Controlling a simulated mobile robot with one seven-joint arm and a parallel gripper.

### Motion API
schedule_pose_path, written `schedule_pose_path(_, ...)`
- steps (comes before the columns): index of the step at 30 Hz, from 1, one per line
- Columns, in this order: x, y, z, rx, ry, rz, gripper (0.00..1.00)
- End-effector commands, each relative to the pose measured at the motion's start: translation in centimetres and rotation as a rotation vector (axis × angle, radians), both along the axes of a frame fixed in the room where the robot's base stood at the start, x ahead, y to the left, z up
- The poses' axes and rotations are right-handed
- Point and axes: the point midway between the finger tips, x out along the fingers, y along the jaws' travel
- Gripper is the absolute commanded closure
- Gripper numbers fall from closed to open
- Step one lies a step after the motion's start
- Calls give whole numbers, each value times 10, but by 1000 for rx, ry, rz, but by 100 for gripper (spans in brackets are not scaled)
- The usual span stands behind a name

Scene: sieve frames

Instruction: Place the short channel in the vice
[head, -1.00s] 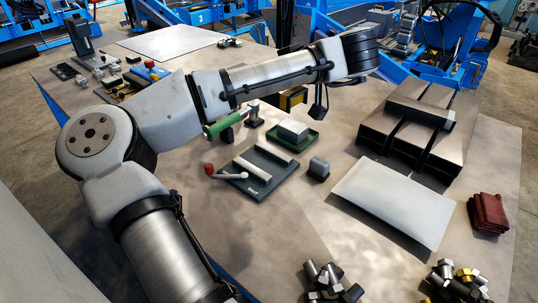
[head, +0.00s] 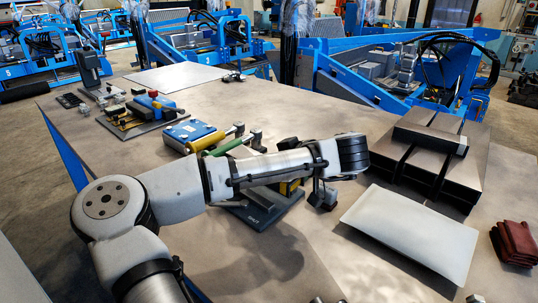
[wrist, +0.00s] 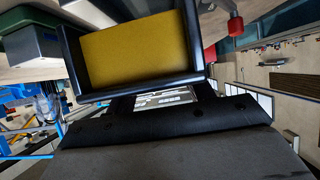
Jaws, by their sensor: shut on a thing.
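My gripper (wrist: 162,100) is shut on a dark-edged piece with a yellow inner face (wrist: 140,50), which looks like the short channel. It fills the upper middle of the wrist view. In the head view its yellow face (head: 289,188) shows just under my forearm, low above the bench; contact below it is hidden. The dark base plate (head: 262,216), which may belong to the vice, lies under and left of it, largely covered by my arm. A red knob (wrist: 235,27) shows right of the held piece in the wrist view.
Dark long channels (head: 458,165) are stacked at the right, near a pale sheet (head: 410,232) and red cloths (head: 513,243). A green tray (wrist: 15,25) bears a grey block (wrist: 40,40).

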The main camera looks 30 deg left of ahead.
Motion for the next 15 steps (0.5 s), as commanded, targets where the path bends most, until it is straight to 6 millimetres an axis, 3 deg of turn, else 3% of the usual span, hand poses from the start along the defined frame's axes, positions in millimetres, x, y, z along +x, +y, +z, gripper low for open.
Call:
schedule_pose_path(5, 0, 0, -6, 4, -5, 1, 100)
schedule_pose_path(15, 0, 0, -45, 3, -4, 0, 100)
